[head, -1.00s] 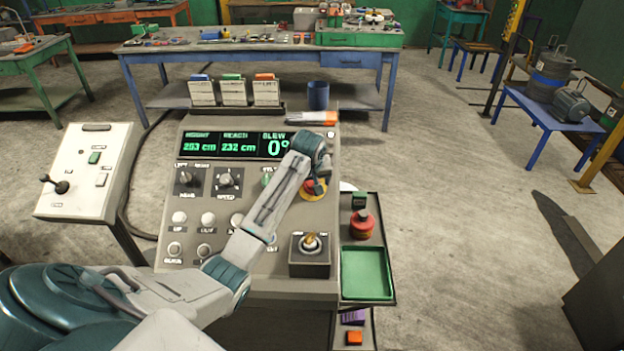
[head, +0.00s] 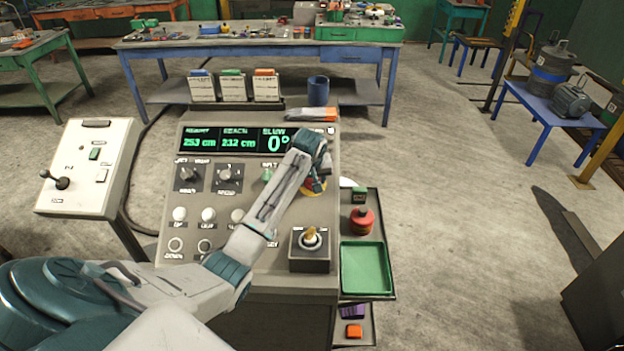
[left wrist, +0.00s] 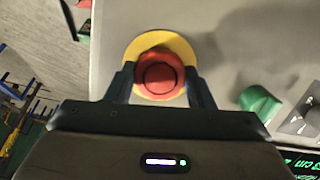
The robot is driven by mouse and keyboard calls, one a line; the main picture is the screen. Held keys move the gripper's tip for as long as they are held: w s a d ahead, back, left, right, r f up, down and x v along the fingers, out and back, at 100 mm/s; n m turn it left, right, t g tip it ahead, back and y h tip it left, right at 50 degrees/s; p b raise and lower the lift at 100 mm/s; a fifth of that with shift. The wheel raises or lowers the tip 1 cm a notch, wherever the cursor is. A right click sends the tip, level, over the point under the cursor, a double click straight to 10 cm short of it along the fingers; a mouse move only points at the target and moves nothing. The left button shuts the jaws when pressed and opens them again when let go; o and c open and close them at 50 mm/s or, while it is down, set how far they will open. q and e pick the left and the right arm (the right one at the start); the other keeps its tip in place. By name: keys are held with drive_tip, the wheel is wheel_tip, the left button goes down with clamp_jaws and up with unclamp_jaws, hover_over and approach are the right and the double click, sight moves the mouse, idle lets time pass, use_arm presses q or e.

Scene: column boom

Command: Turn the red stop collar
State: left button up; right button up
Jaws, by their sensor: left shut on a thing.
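The red stop collar (left wrist: 160,76) sits on a yellow round plate (left wrist: 137,47) on the grey control panel, seen from above in the left wrist view. My left gripper (left wrist: 160,88) has one finger on each side of the collar and is shut on it. In the head view my left gripper (head: 315,184) is at the panel's right side, below the display, and its arm hides most of the collar and the yellow plate (head: 321,190). My right gripper is not in view.
The console has a green display (head: 236,142), knobs and several buttons. A side shelf holds a red cylinder (head: 362,221) and a green tray (head: 366,293). A joystick box (head: 88,168) stands at left.

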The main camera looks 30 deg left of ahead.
use_arm(q)
drive_tip(key=m, duration=0.5)
drive_tip(key=shift+y, duration=0.4)
drive_tip(key=m, duration=0.2)
drive_tip(key=shift+s+d+r+m, duration=0.1)
drive_tip(key=shift+m, duration=0.8)
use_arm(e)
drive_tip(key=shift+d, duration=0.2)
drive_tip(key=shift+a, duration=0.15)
use_arm(q)
drive_tip(key=o, duration=0.8)
drive_tip(key=shift+o, duration=0.9)
